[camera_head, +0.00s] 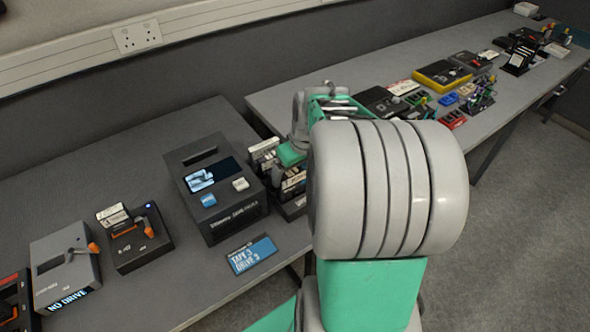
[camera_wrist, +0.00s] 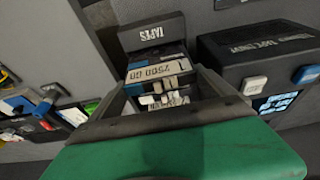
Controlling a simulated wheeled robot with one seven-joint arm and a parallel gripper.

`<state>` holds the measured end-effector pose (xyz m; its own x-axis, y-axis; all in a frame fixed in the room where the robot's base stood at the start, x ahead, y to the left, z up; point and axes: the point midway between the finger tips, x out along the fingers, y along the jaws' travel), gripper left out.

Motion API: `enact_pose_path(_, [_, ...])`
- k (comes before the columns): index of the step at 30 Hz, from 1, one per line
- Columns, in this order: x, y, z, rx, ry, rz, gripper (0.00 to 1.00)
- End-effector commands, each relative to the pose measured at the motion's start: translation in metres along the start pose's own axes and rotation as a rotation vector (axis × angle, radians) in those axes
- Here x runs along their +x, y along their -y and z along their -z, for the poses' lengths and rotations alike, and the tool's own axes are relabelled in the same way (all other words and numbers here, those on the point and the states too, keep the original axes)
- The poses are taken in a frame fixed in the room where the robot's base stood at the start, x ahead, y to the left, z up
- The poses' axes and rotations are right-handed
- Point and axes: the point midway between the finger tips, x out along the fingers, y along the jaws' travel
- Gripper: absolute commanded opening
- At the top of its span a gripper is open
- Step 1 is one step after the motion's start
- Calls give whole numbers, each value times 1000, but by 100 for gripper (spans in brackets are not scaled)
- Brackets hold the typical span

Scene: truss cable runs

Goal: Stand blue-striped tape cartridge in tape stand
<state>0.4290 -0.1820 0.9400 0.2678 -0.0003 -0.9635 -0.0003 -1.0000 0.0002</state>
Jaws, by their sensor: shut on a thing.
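The blue-striped tape cartridge (camera_wrist: 150,72) has a white label and is between my gripper's fingertips (camera_wrist: 165,93). My gripper appears shut on it, at or just above the stand. I cannot tell whether the cartridge touches the stand's floor. Another white-labelled cartridge (camera_wrist: 168,104) shows just below it in the wrist view. In the head view the stand (camera_head: 291,208) is partly hidden by my arm, and the gripper's tips are not clear.
A black tape unit (camera_head: 222,186) with a screen and buttons stands close left of the stand. A card (camera_head: 251,255) reading TAPE 3 DRIVE 3 lies in front. Drives (camera_head: 138,240) stand farther left. A second table (camera_head: 440,55) carries several small devices.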

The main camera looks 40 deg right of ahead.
Motion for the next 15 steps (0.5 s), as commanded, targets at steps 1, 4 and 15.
enact_pose_path(1, [0,0,0,0,-1,-1,19])
enact_pose_path(4, [2,0,0,0,-1,0,19])
enact_pose_path(15, [11,0,-3,0,-1,-1,19])
